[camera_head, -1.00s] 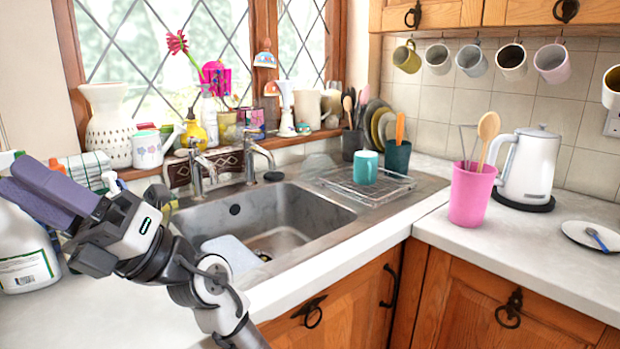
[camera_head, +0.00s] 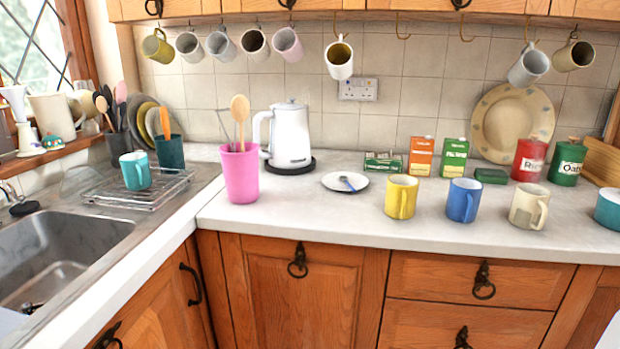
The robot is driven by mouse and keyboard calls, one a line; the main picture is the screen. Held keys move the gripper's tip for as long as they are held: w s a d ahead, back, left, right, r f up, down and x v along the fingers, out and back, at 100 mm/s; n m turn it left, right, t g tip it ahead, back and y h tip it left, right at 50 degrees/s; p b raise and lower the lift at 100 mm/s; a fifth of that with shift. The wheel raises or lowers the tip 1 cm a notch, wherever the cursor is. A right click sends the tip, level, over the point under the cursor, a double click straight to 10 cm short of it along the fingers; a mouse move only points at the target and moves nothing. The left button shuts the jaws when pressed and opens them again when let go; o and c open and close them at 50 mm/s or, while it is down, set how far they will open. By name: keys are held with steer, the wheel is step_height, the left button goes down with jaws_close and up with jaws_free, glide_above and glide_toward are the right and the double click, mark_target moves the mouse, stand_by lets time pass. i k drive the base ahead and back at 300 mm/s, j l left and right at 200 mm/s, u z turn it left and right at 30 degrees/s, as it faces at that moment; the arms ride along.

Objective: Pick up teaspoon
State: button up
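A small teaspoon (camera_head: 347,184) with a blue handle lies on a white saucer (camera_head: 329,182) on the countertop, right of the white kettle and left of the yellow mug. My gripper is outside the current view, so its fingers and their state are not seen. A small pale piece at the bottom right corner is too cropped to tell.
A pink tumbler (camera_head: 241,172) with utensils and a white kettle (camera_head: 291,136) stand left of the saucer. Yellow (camera_head: 401,197), blue (camera_head: 463,200) and cream (camera_head: 529,206) mugs stand right. Boxes (camera_head: 421,156) are behind. The counter before the saucer is clear.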

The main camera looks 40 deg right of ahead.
mark_target(343, 177)
steer(key=z, duration=1.15)
